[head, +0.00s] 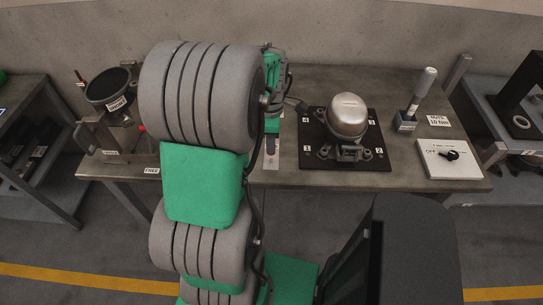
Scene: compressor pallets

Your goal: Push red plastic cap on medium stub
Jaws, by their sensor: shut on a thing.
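My gripper (288,98) is mostly hidden behind my arm's grey rings, just left of the compressor. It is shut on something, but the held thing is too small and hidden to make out. The silver, dome-topped compressor (348,115) stands upright on a black plate (372,158) with corners marked by numbers. Its stubs are too small to tell apart, and I cannot tell whether my gripper touches one. No red cap can be made out at the gripper. A small red spot (142,128) shows at the left, beside my arm.
The metal bench (400,180) holds a black bowl (110,88) at left, a grey-handled tool (421,90) in a stand, and a white switch box (450,158) at right. A narrow light strip (271,162) lies left of the plate. Side tables flank the bench.

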